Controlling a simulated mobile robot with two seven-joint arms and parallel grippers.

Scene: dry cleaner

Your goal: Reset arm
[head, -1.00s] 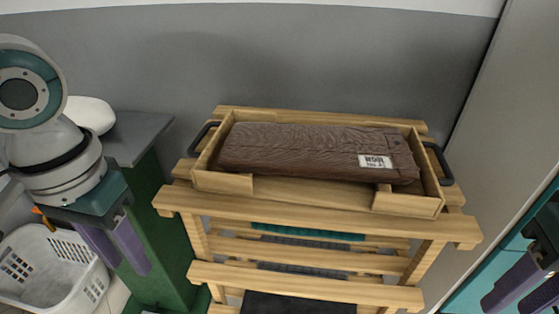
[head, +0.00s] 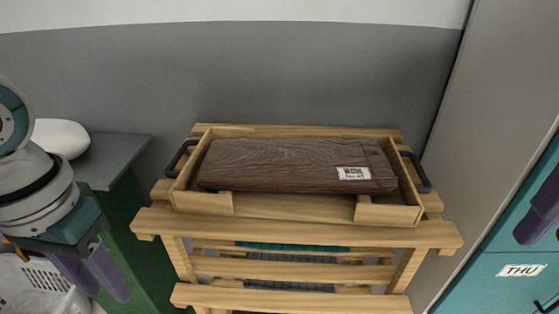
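My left gripper (head: 92,278) hangs at the left, pointing down, in front of the green cabinet. Its two purple fingers are apart with nothing seen between them. My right gripper (head: 541,212) shows only as a purple finger at the right edge, in front of the teal cabinet; the rest is out of frame. A wooden tray (head: 200,201) with black handles rests on top of the wooden rack. Neither gripper touches the tray.
The slatted wooden rack (head: 300,232) stands against the grey wall, with dark and teal items on lower shelves. A green cabinet (head: 137,245) with a grey top and a white laundry basket (head: 35,285) are at left. A teal cabinet (head: 500,285) labelled THU is at right.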

